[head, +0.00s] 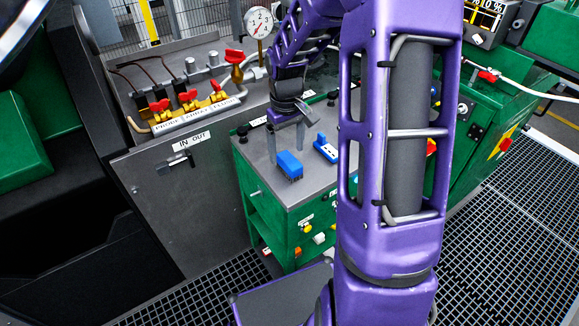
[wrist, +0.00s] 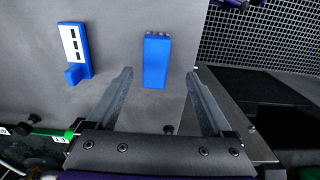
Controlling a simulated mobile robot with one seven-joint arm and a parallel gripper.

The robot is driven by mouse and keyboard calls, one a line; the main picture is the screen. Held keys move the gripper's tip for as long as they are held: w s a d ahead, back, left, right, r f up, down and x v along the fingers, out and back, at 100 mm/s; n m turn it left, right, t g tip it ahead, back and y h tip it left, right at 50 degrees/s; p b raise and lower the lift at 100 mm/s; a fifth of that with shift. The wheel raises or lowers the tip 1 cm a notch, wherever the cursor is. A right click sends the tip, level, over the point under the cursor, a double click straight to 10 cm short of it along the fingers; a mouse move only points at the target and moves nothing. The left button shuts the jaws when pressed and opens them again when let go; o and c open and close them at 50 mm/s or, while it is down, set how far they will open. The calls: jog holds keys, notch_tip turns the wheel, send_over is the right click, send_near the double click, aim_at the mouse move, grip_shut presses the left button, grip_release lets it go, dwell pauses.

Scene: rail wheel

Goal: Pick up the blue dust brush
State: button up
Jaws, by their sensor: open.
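The blue dust brush (head: 290,165) looks like a small blue block with darker bristle-like marks along its lower edge. It lies on the grey top of the green cabinet (head: 262,165), near the front edge. In the wrist view the brush (wrist: 156,62) lies ahead of the fingers, between their lines. My gripper (head: 286,144) points down over the cabinet top, just behind the brush in the head view. In the wrist view my gripper (wrist: 160,74) is open, with nothing between its fingers. I cannot tell the fingertips' exact height above the top.
A second blue item (head: 326,150) with a white, black-marked face stands right of the brush; it also shows in the wrist view (wrist: 73,50). Black knobs (head: 243,130) stand on the cabinet top. A grey panel with red-handled valves (head: 188,98) is at left.

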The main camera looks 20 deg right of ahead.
aim_at(290, 159)
jog(key=f, duration=0.3)
jog(key=f+b, duration=0.1)
jog(key=f, duration=0.1)
jog(key=shift+s+d, duration=0.1)
jog(key=shift+d, duration=0.25)
grip_shut()
